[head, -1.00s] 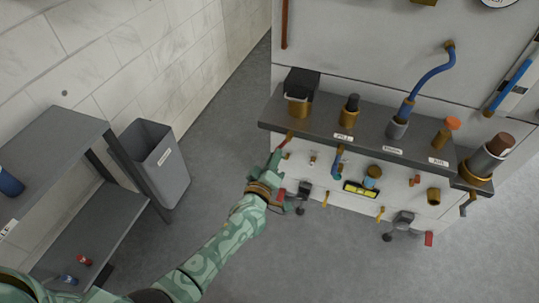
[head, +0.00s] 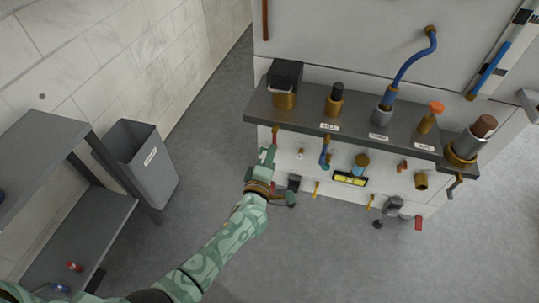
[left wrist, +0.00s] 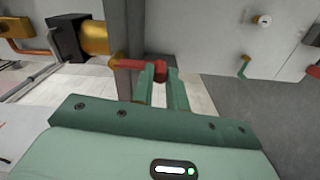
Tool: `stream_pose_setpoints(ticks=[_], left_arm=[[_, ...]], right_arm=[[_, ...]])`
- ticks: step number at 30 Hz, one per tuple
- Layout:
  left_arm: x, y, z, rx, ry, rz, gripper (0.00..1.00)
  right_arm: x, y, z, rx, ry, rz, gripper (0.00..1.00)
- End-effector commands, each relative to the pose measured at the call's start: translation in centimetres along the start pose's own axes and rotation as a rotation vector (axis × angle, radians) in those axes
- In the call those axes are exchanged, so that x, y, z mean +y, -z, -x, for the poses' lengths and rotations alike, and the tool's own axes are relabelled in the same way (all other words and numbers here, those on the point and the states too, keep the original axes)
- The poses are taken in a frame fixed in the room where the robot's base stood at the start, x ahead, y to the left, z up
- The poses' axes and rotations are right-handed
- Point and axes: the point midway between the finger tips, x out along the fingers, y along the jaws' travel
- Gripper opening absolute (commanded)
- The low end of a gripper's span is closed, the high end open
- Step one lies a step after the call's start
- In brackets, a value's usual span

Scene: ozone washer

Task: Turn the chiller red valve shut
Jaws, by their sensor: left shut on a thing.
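The red valve handle (head: 275,134) hangs at the left end of the machine's front, just under the dark shelf. In the left wrist view the red handle (left wrist: 136,65) runs sideways from a gold fitting (left wrist: 112,62) to a thicker red end. My left gripper (head: 268,156) is at the handle's lower end. In the left wrist view its two green fingers (left wrist: 162,76) stand on either side of the thick red end and are shut on it. The contact is partly hidden. My right gripper is in neither view.
The dark shelf (head: 300,109) carries several gold-and-black fittings and a blue hose (head: 412,58). Below it, a blue handle (head: 324,152) and a yellow gauge (head: 350,180) sit right of my gripper.

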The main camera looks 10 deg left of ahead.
Motion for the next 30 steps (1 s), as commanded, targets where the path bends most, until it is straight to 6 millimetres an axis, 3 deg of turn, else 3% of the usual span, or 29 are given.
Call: stream_pose_setpoints(ticks=[8,9,11,12,23,30], left_arm=[[-0.2,-0.1,0.1,-0.002,0.004,0.001,0.0],[-0.2,-0.1,0.1,-0.002,0.004,0.001,0.18],[-0.2,-0.1,0.1,-0.002,0.004,0.001,0.34],[-0.2,-0.1,0.1,-0.002,0.003,0.001,0.37],[0.1,0.0,0.8,-0.001,0.001,0.0,0.37],[0.4,0.0,6.2,-0.002,0.002,0.0,0.37]], right_arm=[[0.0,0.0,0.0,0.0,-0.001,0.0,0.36],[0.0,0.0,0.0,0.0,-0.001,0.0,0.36],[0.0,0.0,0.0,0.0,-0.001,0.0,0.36],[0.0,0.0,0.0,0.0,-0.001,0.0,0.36],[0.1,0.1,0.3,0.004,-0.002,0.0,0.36],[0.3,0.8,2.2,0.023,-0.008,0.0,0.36]])
